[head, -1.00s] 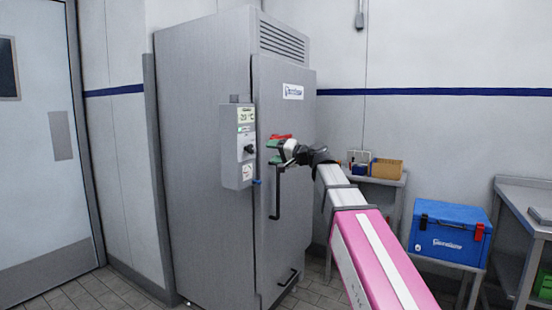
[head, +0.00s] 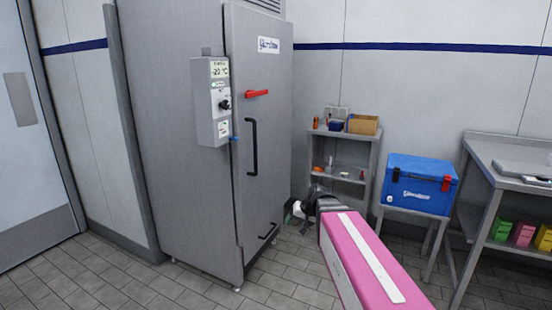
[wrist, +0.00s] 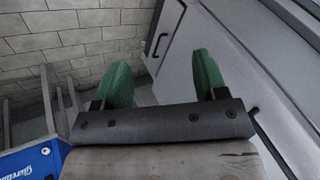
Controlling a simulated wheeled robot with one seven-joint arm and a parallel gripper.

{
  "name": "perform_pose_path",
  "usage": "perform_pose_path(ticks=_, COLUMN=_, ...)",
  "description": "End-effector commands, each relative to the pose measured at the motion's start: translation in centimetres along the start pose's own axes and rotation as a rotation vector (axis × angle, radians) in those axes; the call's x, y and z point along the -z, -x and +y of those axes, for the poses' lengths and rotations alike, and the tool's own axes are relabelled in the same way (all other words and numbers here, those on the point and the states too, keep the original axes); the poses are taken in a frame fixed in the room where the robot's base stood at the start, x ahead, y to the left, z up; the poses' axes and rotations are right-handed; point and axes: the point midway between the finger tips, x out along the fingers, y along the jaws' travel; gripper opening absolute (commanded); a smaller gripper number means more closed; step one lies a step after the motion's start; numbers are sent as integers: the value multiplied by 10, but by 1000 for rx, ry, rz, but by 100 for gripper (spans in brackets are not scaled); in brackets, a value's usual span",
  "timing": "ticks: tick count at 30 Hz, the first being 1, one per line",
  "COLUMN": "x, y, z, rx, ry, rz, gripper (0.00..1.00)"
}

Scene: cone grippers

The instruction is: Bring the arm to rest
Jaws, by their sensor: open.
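My arm reaches forward and low from the bottom right of the head view, with its pink and white link in front. My gripper (head: 292,214) is at its far end, low over the floor, just right of the foot of the grey freezer. In the wrist view my gripper (wrist: 160,82) shows two green finger pads set wide apart with nothing between them. It touches nothing that I can see. The tall grey freezer (head: 185,110) has its door shut, with a red handle (head: 257,93) and black pull bars.
A control box (head: 212,105) juts from the freezer's side. Right of the freezer stand a small shelf (head: 343,168) with boxes and bottles, a blue cool box (head: 418,188) on a stand and a steel bench (head: 512,165). The tiled floor (head: 200,297) in front is clear.

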Motion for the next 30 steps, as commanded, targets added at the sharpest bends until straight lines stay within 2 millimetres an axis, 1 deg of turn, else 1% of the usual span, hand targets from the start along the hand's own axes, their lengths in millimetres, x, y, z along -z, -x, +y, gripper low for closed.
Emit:
perform_pose_path(ticks=1, x=-20, y=-8, z=20, rx=-51, ry=-3, rz=-36, gripper=66)
perform_pose_path(ticks=6, x=-76, y=-27, z=79, rx=-217, ry=-2, rz=-149, gripper=66)
perform_pose_path(ticks=9, x=-104, y=-32, z=108, rx=-302, ry=3, rz=-207, gripper=66)
perform_pose_path(ticks=12, x=-126, y=-35, z=128, rx=-366, ry=7, rz=-253, gripper=66)
perform_pose_path(ticks=15, x=-139, y=-36, z=141, rx=-407, ry=10, rz=-281, gripper=66)
perform_pose_path(ticks=18, x=-144, y=-36, z=147, rx=-426, ry=11, rz=-294, gripper=66)
perform_pose_path(ticks=30, x=-145, y=-36, z=147, rx=-427, ry=11, rz=-295, gripper=66)
